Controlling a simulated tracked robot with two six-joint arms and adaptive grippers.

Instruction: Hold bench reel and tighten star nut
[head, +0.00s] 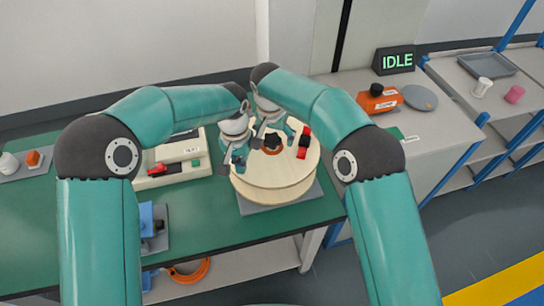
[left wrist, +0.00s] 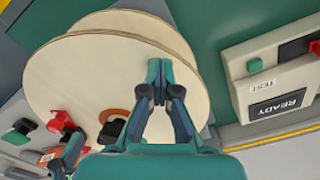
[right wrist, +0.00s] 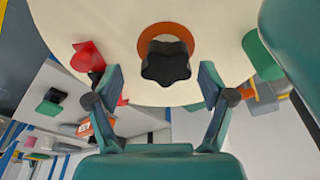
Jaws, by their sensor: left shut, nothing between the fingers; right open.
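The bench reel (head: 262,188) is a pale wooden spool lying flat on a grey plate, and its flange fills much of the left wrist view (left wrist: 85,65). The black star nut (head: 272,142) sits at its centre on an orange ring (right wrist: 183,33). My left gripper (head: 226,170) is shut and empty at the flange's left side; its closed tips (left wrist: 158,68) show against the flange, contact unclear. My right gripper (right wrist: 160,78) is open, with its fingers on either side of the star nut (right wrist: 166,65) in the picture and apart from it.
A red piece (head: 304,142) stands on the reel's right side. A tester box (head: 175,160) is left of the reel on the green bench (head: 30,215). An orange device (head: 377,98) and a sign reading IDLE (head: 394,60) stand on the grey counter at right.

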